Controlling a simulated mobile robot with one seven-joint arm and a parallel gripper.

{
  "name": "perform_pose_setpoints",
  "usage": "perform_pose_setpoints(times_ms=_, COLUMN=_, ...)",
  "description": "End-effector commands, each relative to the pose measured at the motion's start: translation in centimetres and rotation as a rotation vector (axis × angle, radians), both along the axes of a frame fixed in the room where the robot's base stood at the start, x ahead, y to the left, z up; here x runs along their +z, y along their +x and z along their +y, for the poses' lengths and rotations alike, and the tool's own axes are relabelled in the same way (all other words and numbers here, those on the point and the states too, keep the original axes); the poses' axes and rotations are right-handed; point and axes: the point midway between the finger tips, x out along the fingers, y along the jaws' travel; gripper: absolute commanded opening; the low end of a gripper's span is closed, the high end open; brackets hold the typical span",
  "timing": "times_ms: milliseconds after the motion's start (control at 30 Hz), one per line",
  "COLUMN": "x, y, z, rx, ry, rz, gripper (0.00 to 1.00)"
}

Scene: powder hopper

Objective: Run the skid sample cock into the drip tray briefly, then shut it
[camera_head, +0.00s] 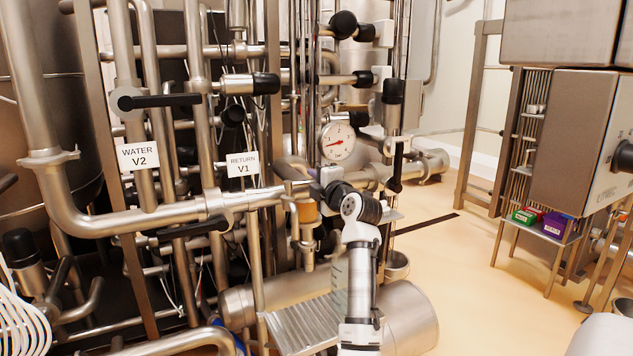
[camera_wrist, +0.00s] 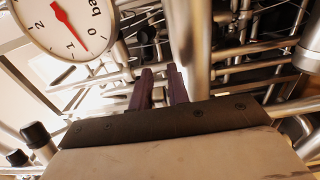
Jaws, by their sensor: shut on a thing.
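The sample cock (camera_head: 306,212) is a small fitting with an orange-brown body and a metal spout pointing down, among the skid pipes left of my wrist. My gripper (camera_head: 322,192) reaches it from the right in the head view; its fingertips are partly hidden by my wrist. In the wrist view my gripper (camera_wrist: 158,80) shows two dark fingers a small gap apart. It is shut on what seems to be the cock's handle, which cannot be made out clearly. A ribbed metal tray (camera_head: 296,326), apparently the drip tray, lies below the spout. No flow can be made out.
A dial gauge (camera_head: 337,141) is just above my gripper and shows large in the wrist view (camera_wrist: 68,25). Labelled pipes with black-handled valves V2 (camera_head: 155,101) and V1 crowd the left. A rack with boxes (camera_head: 543,224) stands right. Open floor lies between.

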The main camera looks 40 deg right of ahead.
Motion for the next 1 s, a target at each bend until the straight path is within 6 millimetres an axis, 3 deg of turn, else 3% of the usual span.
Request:
perform_pose_setpoints(times_ms=33, x=0.1, y=0.3, z=0.4, rx=0.009, ry=-0.002, rz=0.0, gripper=0.2)
perform_pose_setpoints(times_ms=200, x=0.0, y=0.2, z=0.3, rx=0.006, ry=-0.001, rz=0.001, gripper=0.4)
perform_pose_setpoints(times_ms=567, x=-0.3, y=-0.4, z=0.0, rx=0.0, ry=0.001, rz=0.002, gripper=0.4)
perform_pose_setpoints(times_ms=1000, x=-0.3, y=-7.6, z=1.8, rx=0.0, ry=0.0, rz=-0.001, gripper=0.4)
